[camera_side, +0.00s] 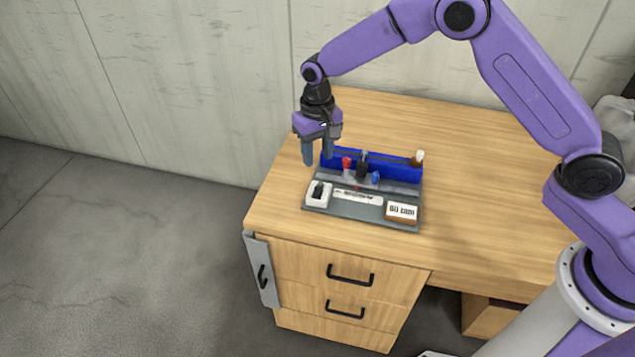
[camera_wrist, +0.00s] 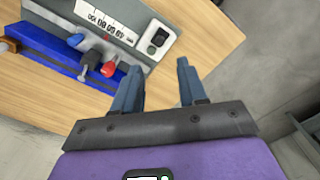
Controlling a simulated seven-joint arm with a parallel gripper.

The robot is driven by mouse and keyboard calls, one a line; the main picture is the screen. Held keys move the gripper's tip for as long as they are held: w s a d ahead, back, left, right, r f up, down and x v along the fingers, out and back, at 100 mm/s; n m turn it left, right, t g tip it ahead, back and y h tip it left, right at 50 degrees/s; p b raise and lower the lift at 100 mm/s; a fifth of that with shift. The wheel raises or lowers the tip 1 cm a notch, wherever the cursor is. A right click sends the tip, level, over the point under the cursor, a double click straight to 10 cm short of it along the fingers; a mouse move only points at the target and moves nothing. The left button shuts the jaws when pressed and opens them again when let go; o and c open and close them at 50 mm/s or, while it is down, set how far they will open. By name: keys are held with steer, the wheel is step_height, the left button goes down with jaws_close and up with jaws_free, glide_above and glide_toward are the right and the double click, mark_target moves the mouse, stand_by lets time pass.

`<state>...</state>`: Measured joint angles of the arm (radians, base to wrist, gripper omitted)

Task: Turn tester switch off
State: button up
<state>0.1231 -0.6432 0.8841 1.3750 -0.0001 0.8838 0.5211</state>
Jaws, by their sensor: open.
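The tester (camera_side: 340,198) is a grey panel lying on the wooden desk. Its switch (camera_side: 319,193) is a black rocker in a white housing at the panel's left end; it also shows in the wrist view (camera_wrist: 159,37), with a small green patch beside the black part. I cannot tell the rocker's tilt for certain. My gripper (camera_side: 318,155) is open and empty, pointing down above the desk, behind the switch and left of the blue rack. In the wrist view my gripper's fingertips (camera_wrist: 158,75) are apart, with the switch beyond them and nothing between them.
A blue rack (camera_side: 395,172) at the tester's back holds a red-handled tool (camera_side: 346,162), a black-handled one (camera_side: 362,168) and a blue-handled one (camera_side: 375,177). A small labelled box (camera_side: 401,212) sits at the panel's right front. The desk (camera_side: 480,190) is clear to the right.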

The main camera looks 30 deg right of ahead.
mark_target(318, 187)
step_height(318, 187, down, 10)
steer(key=shift+f, duration=0.15)
stand_by(0.4)
jaws_close()
